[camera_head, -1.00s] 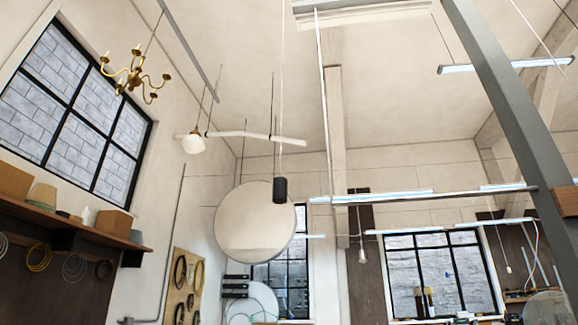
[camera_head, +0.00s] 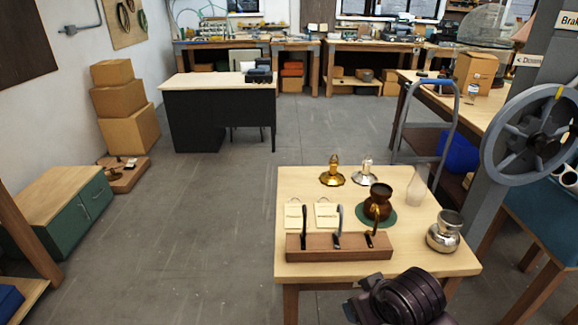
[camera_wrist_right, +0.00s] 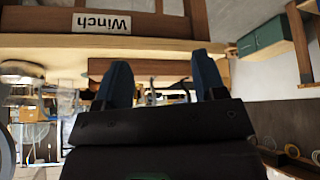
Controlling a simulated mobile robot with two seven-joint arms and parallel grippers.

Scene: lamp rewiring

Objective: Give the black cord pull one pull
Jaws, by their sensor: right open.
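No cord pull shows for certain in the frames of now. On the small wooden table (camera_head: 300,179), a wooden block (camera_head: 325,253) carries three upright levers: one black (camera_head: 303,228), one grey (camera_head: 338,220) and one brass (camera_head: 374,222). My right gripper (camera_wrist_right: 163,80) shows in the right wrist view with its two blue fingers apart and nothing between them. In the head view a dark part of my arm is at the bottom, right of centre, and its fingers cannot be made out. My left gripper is not in view.
The table also holds a gold lamp base (camera_head: 332,176), a silver one (camera_head: 364,174), a brown pot (camera_head: 378,201) and a shiny jar (camera_head: 444,236). A large grey wheel (camera_head: 508,138) stands at the right. The floor (camera_head: 210,220) left of the table is clear.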

